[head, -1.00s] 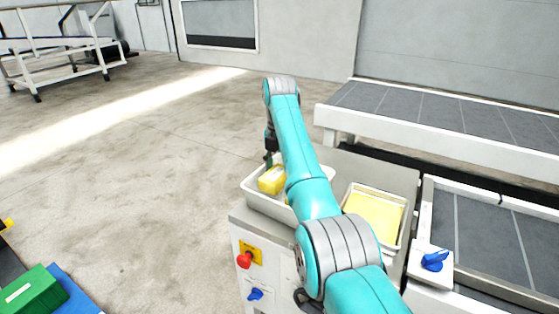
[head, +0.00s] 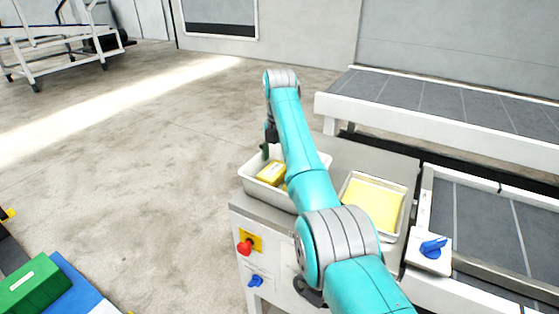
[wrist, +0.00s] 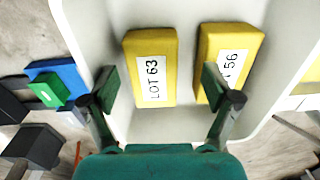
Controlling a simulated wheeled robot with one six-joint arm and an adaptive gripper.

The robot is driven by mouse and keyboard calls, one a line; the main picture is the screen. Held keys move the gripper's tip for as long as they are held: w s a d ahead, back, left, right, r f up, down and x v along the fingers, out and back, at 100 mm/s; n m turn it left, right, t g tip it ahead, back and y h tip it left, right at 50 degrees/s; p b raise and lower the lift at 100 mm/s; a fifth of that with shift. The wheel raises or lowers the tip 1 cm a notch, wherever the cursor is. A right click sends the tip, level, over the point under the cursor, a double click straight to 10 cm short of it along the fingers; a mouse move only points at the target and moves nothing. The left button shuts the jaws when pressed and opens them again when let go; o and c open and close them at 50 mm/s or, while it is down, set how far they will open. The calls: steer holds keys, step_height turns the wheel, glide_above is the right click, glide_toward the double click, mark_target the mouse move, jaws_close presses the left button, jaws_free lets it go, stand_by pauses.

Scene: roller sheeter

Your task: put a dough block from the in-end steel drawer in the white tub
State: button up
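A white tub (head: 259,189) stands on the steel machine top in the head view, partly hidden by my arm. Its pale inside (wrist: 185,125) fills much of the wrist view. A yellow block labelled LOT 63 (wrist: 150,50) lies in it. A second yellow block (wrist: 232,45), with a label ending in 56, lies to its right. One yellow block (head: 271,172) shows in the head view. My gripper (wrist: 160,88) is open, with LOT 63 between its spread fingers and clear of both. The right finger overlaps the second block's left edge in view. I cannot make out a steel drawer.
A shallow tray with a flat yellow sheet (head: 372,205) sits right of my arm. Grey conveyor belts (head: 425,95) run at the right. A red button (head: 245,246) and blue knob (head: 255,281) are on the front panel. A green box (head: 30,287) is at lower left.

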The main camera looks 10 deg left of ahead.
step_height(320, 180, up, 12)
stand_by(0.7)
